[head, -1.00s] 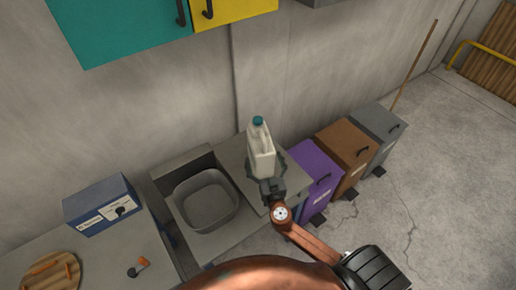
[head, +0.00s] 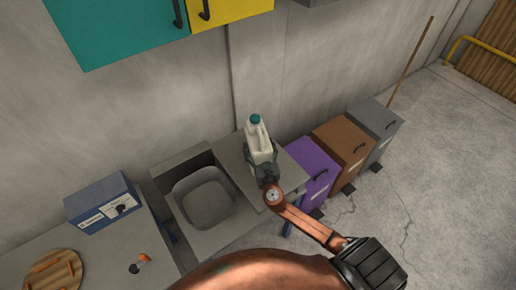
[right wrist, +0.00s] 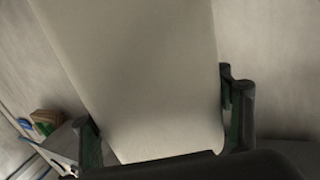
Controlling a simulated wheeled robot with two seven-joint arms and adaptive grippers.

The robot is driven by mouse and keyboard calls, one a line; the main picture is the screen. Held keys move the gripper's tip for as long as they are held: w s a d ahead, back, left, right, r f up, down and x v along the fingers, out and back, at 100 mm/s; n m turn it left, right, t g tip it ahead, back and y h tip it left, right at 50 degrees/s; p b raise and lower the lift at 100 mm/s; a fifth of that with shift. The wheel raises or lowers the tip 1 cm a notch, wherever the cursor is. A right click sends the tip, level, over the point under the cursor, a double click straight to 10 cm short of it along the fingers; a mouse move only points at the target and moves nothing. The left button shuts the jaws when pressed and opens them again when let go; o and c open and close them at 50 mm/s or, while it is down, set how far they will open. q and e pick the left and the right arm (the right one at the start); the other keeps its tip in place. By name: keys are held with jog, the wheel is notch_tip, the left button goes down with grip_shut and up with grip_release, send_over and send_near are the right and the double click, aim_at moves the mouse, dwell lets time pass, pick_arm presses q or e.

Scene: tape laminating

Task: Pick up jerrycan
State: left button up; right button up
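The jerrycan (head: 259,142) is off-white with a teal cap and stands upright on the grey counter (head: 232,157) to the right of the sink. My right gripper (head: 261,164) is at its near side, low down, with a finger on each side of it. In the right wrist view the jerrycan's pale body (right wrist: 145,75) fills the middle, between the spread dark fingers of the gripper (right wrist: 165,128). The fingers are very close to its sides; firm contact is not clear. The can's far side is hidden. My left gripper is out of view.
A sink basin (head: 204,200) lies left of the jerrycan. Purple (head: 312,175), brown (head: 341,147) and grey (head: 375,129) bins stand to the right. A blue box (head: 101,202) and a round wooden board (head: 54,271) are on the left worktop. The wall rises close behind.

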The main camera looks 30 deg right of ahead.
jog(key=c, duration=1.6)
jog(key=shift+r, duration=0.15)
jog(key=shift+r, duration=0.1)
